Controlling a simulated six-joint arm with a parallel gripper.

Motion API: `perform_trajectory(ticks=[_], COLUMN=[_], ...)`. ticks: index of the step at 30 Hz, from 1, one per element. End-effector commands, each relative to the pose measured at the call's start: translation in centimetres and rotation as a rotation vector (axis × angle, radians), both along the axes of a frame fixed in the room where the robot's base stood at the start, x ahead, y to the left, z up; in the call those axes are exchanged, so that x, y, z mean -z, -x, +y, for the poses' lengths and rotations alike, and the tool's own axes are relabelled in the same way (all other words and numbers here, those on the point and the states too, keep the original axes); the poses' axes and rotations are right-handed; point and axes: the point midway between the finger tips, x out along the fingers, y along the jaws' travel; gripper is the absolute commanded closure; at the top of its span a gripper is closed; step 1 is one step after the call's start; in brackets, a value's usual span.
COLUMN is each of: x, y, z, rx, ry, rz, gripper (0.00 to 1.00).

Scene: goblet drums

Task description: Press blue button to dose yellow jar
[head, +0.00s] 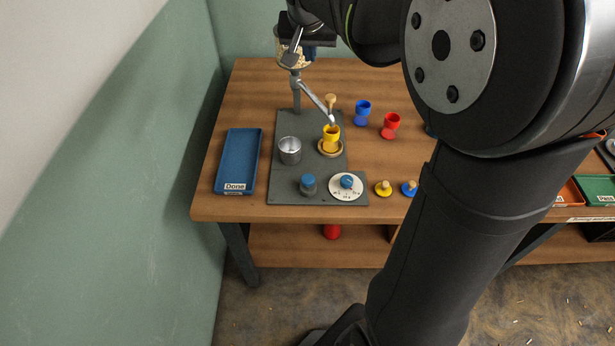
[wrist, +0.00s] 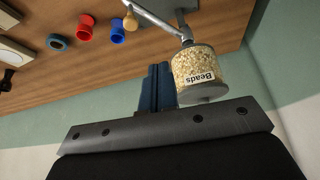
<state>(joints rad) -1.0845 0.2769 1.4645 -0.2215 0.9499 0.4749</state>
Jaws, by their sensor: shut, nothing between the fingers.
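The yellow jar (head: 331,140), goblet-shaped, stands upright on a round tan dish on the grey dosing plate (head: 280,123), beneath the tip of the metal spout (head: 315,97). The blue button (head: 308,184) is at the plate's front, left of a white dial (head: 344,193) with a blue knob. My gripper (head: 309,53) is high at the back, beside the bead hopper (head: 293,61), well away from the button. In the wrist view its blue fingers (wrist: 158,85) are together and empty, next to the clear hopper labelled Beads (wrist: 197,65). The inside of the jar is too small to judge.
A metal cup (head: 290,151) stands on the plate's left. A blue tray labelled Done (head: 238,155) lies further left, empty. A blue goblet (head: 362,113) and a red goblet (head: 390,125) stand right. Yellow (head: 383,190) and blue (head: 408,190) knobbed lids lie front right. My arm hides the table's right part.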

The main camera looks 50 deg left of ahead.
Motion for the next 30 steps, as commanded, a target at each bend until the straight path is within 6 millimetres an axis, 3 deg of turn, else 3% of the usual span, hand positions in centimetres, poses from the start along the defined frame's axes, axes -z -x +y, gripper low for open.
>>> perform_trajectory(ticks=[13,17,23,30], x=[0.0,1.0,6.2,12.7], y=[0.0,0.5,3.4,7.2], z=[0.0,-0.2,-1.8,-5.3], rx=[-0.001,-0.045,-0.335,-0.845], ry=[0.0,0.043,0.307,0.741], rz=[0.0,-0.016,-0.121,-0.274], gripper=[1.0,1.0,1.0,1.0])
